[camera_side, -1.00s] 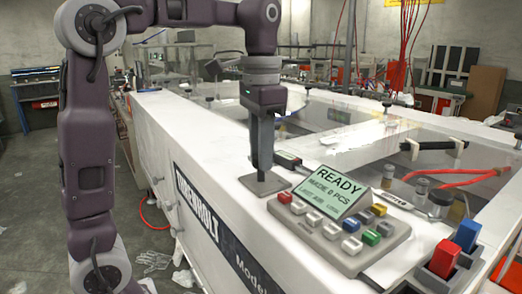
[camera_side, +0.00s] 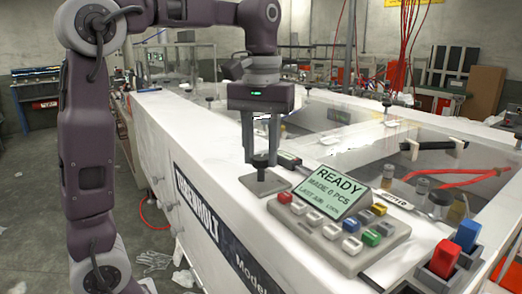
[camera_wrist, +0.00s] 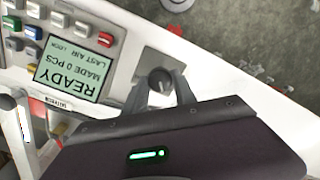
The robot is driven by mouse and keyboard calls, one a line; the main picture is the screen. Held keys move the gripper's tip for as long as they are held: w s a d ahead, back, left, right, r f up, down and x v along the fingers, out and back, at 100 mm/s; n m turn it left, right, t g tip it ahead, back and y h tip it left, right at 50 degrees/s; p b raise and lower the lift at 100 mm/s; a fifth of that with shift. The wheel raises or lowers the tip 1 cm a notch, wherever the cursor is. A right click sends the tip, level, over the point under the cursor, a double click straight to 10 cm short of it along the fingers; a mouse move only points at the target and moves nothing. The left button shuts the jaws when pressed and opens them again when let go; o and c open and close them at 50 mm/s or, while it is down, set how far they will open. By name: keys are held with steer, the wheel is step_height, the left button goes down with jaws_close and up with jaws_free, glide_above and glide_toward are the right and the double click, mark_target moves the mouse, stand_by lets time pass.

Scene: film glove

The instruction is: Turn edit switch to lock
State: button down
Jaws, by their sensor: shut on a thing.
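The edit switch is a dark knob (camera_side: 261,160) on a square grey plate (camera_side: 247,182) on top of the white machine, left of the control panel. In the wrist view the knob (camera_wrist: 160,80) sits between my fingertips, on its grey plate (camera_wrist: 151,62). My gripper (camera_side: 261,158) points straight down and is shut on the knob; it also shows in the wrist view (camera_wrist: 161,88). The fingers hide part of the knob, and I cannot read any marks for its positions. The panel display (camera_side: 330,192) reads READY and MADE 0 PCS; its last line is too small to read surely.
The grey control panel (camera_side: 325,240) with several coloured buttons stands close to the right of the switch. Red and blue rocker switches (camera_side: 455,248) are at the front right. The machine's front edge drops to the floor on the left.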

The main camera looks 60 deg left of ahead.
mark_target(260, 157)
steer(key=shift+n, duration=0.6)
steer(key=c, duration=1)
jaws_free()
step_height(260, 157, up, 7)
steer(key=shift+r, duration=0.1)
